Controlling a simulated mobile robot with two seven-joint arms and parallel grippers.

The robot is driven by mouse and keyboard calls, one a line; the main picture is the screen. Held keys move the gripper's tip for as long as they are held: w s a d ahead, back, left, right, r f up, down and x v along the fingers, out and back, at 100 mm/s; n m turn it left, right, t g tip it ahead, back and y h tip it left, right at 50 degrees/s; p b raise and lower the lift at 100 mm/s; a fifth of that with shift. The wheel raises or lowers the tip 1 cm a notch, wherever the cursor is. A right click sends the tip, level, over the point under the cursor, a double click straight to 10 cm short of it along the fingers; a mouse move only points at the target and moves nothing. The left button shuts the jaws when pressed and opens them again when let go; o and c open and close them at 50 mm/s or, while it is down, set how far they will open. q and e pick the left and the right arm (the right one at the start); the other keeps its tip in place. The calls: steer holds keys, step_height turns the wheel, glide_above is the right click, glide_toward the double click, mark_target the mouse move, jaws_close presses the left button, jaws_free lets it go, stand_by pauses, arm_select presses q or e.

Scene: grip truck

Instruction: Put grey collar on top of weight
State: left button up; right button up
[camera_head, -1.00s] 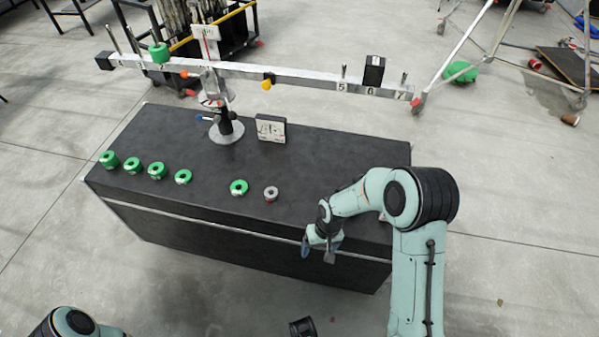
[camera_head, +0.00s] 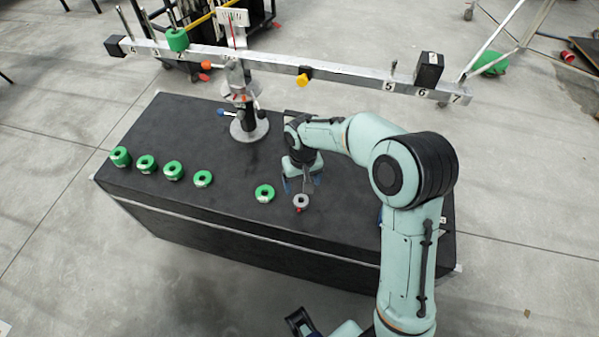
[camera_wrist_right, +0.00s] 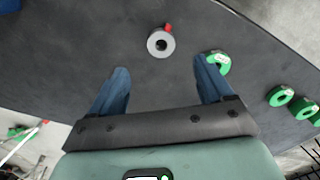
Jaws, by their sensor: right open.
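The grey collar (camera_head: 300,200), a small ring with a red knob, lies on the black table top near its front edge. It also shows in the right wrist view (camera_wrist_right: 153,43). My right gripper (camera_head: 301,184) is open and empty just behind the collar. In the right wrist view its two blue fingers (camera_wrist_right: 160,66) are spread wide, with the collar ahead of the gap and apart from both. A green weight (camera_head: 177,40) sits at the left of the balance beam, and a black block (camera_head: 429,71) sits at its right.
Several green rings stand in a row left of the collar, the nearest (camera_head: 264,193) close beside it. The numbered balance beam (camera_head: 345,78) spans the back on a stand (camera_head: 249,128). The table top (camera_head: 225,228) is bare along the front.

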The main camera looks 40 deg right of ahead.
mark_target(302, 195)
step_height(302, 195, down, 10)
steer(key=shift+f+b, duration=0.1)
steer(key=shift+b, duration=0.5)
arm_select(q)
steer(key=shift+w+f, duration=0.3)
steer(key=shift+f, duration=0.2)
arm_select(e)
steer(key=c, duration=1.1)
steer(key=shift+o, duration=1)
steer(key=shift+c, duration=0.8)
arm_select(q)
steer(key=shift+w+r+p, duration=0.2)
steer(key=shift+r+p, duration=0.7)
steer(key=shift+p, duration=0.05)
arm_select(e)
steer(key=shift+r, duration=1.35)
arm_select(q)
steer(key=shift+w+r+p, duration=0.25)
steer(key=shift+r+p, duration=0.6)
steer(key=shift+r, duration=0.05)
steer(key=shift+w+r+p, duration=0.2)
steer(key=shift+r+p, duration=0.65)
arm_select(e)
steer(key=shift+r, duration=2.5)
